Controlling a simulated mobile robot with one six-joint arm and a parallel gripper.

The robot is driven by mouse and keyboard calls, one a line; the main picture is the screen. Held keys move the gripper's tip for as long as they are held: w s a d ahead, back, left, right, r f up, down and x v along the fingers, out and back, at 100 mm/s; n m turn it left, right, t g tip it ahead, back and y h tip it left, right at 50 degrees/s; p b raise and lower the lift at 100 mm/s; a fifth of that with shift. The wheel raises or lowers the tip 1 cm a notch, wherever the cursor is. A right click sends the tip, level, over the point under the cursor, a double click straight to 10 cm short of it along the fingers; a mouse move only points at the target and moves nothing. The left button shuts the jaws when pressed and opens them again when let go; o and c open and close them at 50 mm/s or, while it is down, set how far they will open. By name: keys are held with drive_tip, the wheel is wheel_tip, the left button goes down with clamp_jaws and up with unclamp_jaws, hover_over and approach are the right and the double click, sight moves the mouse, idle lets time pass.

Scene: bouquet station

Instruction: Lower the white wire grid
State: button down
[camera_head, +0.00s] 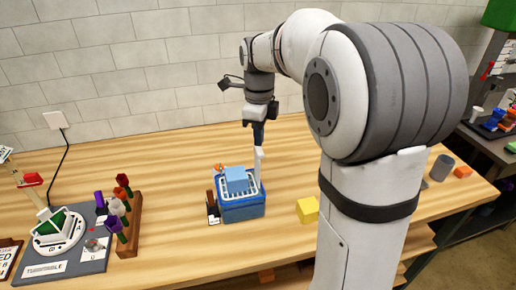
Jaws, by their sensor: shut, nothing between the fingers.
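A blue box (243,212) stands on the table with a light blue block (237,175) at its top. White lines around the block, along the box's top, look like the white wire grid (234,193); whether it lies flat or is slightly raised is too small to tell. My gripper (258,153) points down at the box's right rear edge, shut and empty. A narrow pale upright piece shows below its dark body, and I cannot tell whether it touches the grid.
A small orange thing (219,169) is at the box's back left, and a dark upright piece (212,208) stands at its left. A yellow cube (307,210) is to the right. A wooden rack (130,230) with several coloured flowers is at left, beside a grey station (66,258).

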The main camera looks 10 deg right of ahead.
sight(259, 149)
drive_tip(key=shift+f, duration=0.2)
drive_tip(key=shift+f+b, duration=1.3)
drive_tip(key=shift+f, duration=0.55)
drive_tip(key=shift+f+b, duration=0.95)
drive_tip(key=shift+f, duration=0.65)
drive_tip(key=shift+f+b, duration=0.6)
drive_tip(key=shift+f, duration=0.25)
drive_tip(key=shift+r+p, duration=2.1)
drive_tip(key=shift+r, duration=0.5)
